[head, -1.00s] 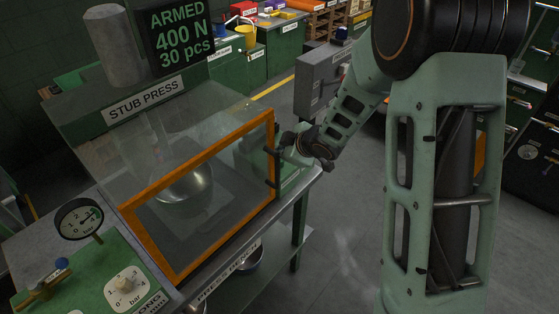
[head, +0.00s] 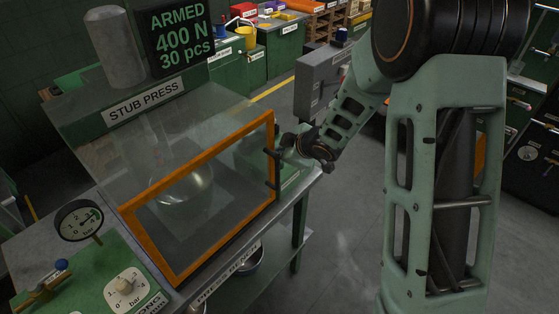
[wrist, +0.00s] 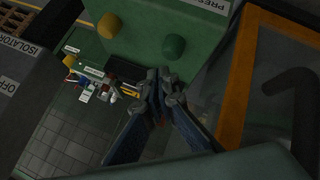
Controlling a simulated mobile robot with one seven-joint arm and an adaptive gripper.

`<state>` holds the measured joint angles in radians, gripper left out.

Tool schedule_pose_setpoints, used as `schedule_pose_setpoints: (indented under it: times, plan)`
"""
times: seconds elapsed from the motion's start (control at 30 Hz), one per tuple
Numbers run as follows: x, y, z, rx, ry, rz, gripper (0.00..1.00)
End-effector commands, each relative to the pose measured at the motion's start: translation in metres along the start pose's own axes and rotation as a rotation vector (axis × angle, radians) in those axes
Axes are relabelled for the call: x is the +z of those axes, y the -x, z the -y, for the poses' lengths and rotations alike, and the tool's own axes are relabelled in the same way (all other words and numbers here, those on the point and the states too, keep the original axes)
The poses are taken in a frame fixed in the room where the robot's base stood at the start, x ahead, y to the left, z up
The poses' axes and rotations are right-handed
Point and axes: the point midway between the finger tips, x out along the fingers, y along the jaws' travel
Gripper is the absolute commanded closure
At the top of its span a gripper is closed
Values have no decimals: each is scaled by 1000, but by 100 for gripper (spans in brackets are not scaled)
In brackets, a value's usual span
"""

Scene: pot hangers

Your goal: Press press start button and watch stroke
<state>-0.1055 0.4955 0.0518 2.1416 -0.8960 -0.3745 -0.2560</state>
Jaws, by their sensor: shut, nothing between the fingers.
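In the wrist view a green box (wrist: 145,30) with a cut-off label starting "PRES" carries a green button (wrist: 174,46) and a yellow button (wrist: 110,25). My gripper (wrist: 160,90) is shut and empty, its tips just below the green button in the picture; I cannot tell whether they touch the box. In the head view the stub press (head: 140,100) stands behind a clear guard with an orange frame (head: 200,170). The display (head: 178,35) reads "ARMED 400 N 30 pcs". My wrist is right of the guard; the fingertips are hard to make out there.
The orange guard frame (wrist: 240,75) runs close on the right in the wrist view. A grey isolator box (wrist: 28,60) is at left; it also stands behind my arm in the head view (head: 315,80). A pressure gauge (head: 79,220) stands at front left. Open floor lies beyond the bench.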

Motion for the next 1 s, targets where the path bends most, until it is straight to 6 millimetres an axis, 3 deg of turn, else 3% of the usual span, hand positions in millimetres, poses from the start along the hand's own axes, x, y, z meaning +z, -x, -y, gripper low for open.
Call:
schedule_pose_setpoints:
  times: [1.0]
  plan:
    - [6,-9,6,0,0,0,100]
